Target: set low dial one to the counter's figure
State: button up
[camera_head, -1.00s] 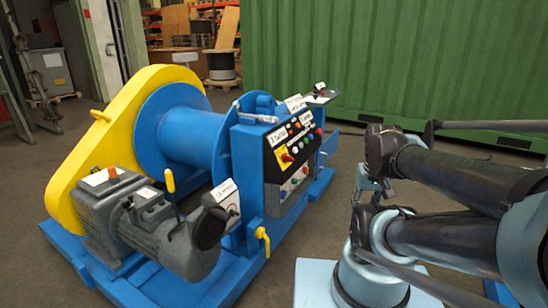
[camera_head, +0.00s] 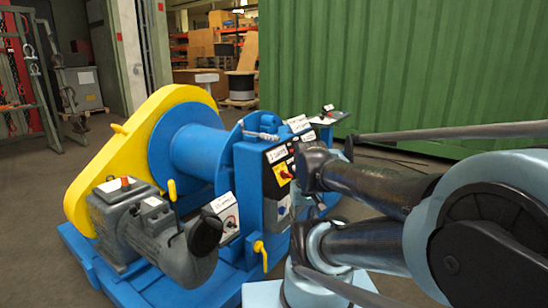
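The blue and yellow chain-drive machine (camera_head: 190,148) stands left of centre. A low grey box (camera_head: 229,218) with a white label and a small dial-like knob sits at its front; the label is too small to read. A dark control panel (camera_head: 277,180) with a yellow-and-red switch is partly covered by my arm. More labelled fittings stand on top (camera_head: 298,123). I cannot make out which is low dial one, nor any counter figure. My arm's dark wrist end is in front of the panel's right side; its gripper fingers cannot be made out.
A yellow-handled valve (camera_head: 260,252) projects from the machine's front corner. A green corrugated container (camera_head: 400,75) closes off the back right. A steel rack with red chains (camera_head: 20,75) stands at the far left. Open floor lies left of the machine.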

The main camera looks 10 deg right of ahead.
aim_at(282, 210)
jog(key=z, duration=0.45)
jog(key=k, duration=1.4)
jog(key=u, duration=0.25)
jog(key=i, duration=1)
